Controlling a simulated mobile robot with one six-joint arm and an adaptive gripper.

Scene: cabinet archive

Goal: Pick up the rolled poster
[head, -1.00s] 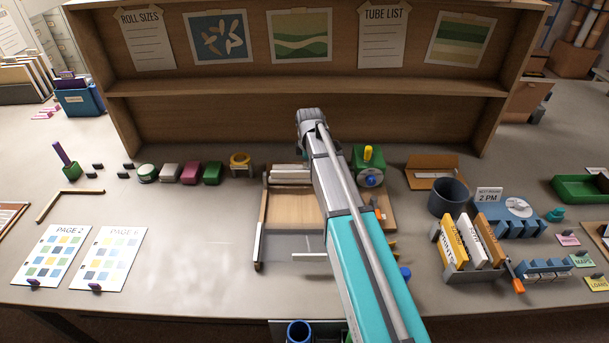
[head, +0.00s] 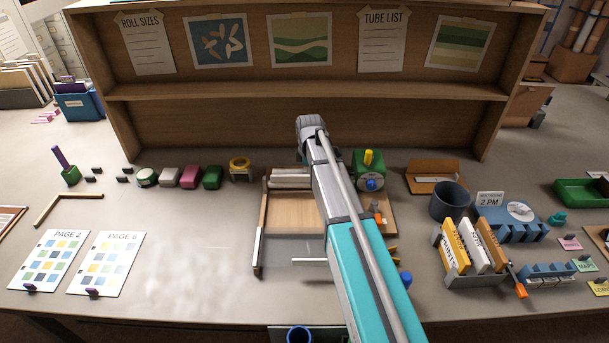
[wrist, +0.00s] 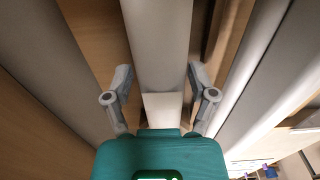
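White rolled posters (head: 287,184) lie in the wooden tray (head: 262,220) on the desk, partly hidden by my arm in the head view. In the wrist view a pale roll (wrist: 157,45) runs lengthwise between the fingers of my gripper (wrist: 158,76). The fingers are open, one on each side of the roll, with gaps visible. A second pale roll (wrist: 262,75) lies to the right, and a greyish round surface (wrist: 40,65) lies to the left.
A wooden shelf (head: 300,90) stands behind the tray. A green tape dispenser (head: 369,165) stands right of the tray, with a dark cup (head: 449,200) farther right. Small rolls and blocks, including a green block (head: 213,176), line up to the left.

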